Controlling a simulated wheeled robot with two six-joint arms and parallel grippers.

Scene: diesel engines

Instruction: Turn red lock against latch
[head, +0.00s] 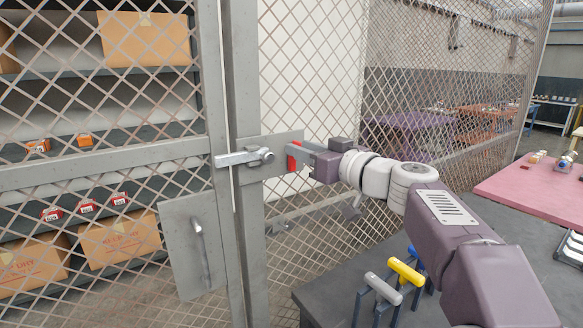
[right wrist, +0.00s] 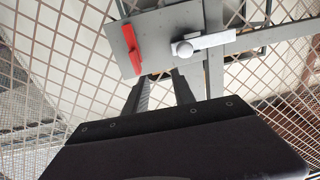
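The red lock (head: 292,157) is a small red bar on a grey metal plate (head: 288,138) fixed at the mesh gate's post. The grey latch (head: 243,157) lies nearly level across the gate edge, left of the red lock. In the right wrist view the red lock (right wrist: 121,47) is a long tilted bar, apart from the latch's round knob and arm (right wrist: 205,41). My right gripper (head: 305,153) is at the red lock. In the wrist view its fingers (right wrist: 160,77) are apart with nothing between them; the red bar's lower end is close to the left fingertip. Whether they touch is unclear.
The mesh gate (head: 105,165) has a handle plate (head: 180,230) below the latch. Shelves with cardboard boxes (head: 146,38) stand behind it. A pink table (head: 530,190) is at right.

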